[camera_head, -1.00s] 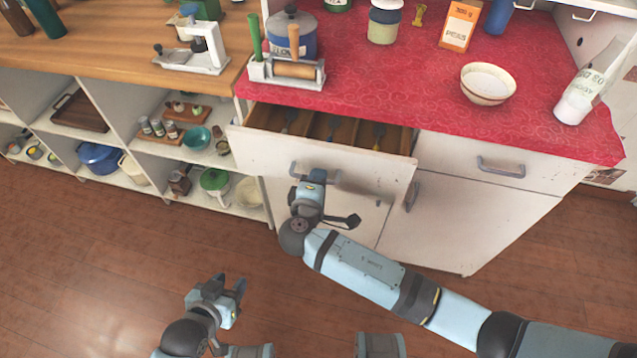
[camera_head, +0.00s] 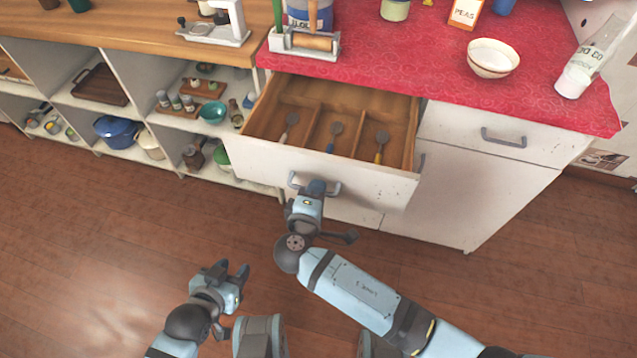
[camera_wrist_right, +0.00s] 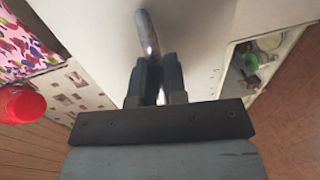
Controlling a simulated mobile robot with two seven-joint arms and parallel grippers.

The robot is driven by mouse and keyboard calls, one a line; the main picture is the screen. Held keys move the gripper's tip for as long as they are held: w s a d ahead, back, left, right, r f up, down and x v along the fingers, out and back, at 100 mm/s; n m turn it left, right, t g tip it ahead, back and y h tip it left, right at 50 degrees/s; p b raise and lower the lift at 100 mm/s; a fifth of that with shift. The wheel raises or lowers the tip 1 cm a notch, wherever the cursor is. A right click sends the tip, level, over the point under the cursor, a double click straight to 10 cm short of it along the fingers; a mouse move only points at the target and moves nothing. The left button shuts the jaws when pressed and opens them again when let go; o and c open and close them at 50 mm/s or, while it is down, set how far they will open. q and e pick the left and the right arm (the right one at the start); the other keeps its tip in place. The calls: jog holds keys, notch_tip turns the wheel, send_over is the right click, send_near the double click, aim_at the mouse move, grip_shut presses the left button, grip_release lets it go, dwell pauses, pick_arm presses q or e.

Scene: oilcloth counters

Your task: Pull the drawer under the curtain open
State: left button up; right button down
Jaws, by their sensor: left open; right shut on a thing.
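The drawer (camera_head: 262,168) under the red counter stands pulled well out, with its wooden inside showing. It holds a few utensils in separate compartments. My right gripper (camera_head: 313,187) is shut on the drawer's grey handle (camera_head: 296,181) at the front panel. In the right wrist view the fingers (camera_wrist_right: 158,80) close around the handle bar (camera_wrist_right: 147,32) against the white panel. My left gripper (camera_head: 238,277) is open and empty, low over the floor, apart from the cabinet. No curtain shows clearly in these frames.
A bowl (camera_head: 492,58) and a white bottle (camera_head: 585,70) stand on the red counter (camera_head: 420,70). A second, closed drawer (camera_head: 490,135) is at the right. Open shelves with a blue pot (camera_head: 116,131) are at the left. The wooden floor (camera_head: 90,250) in front is free.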

jog(key=shift+s, duration=0.1)
jog(key=c, duration=1.2)
grip_release()
pick_arm(q)
jog(key=shift+a, duration=0.1)
jog(key=shift+s, duration=0.1)
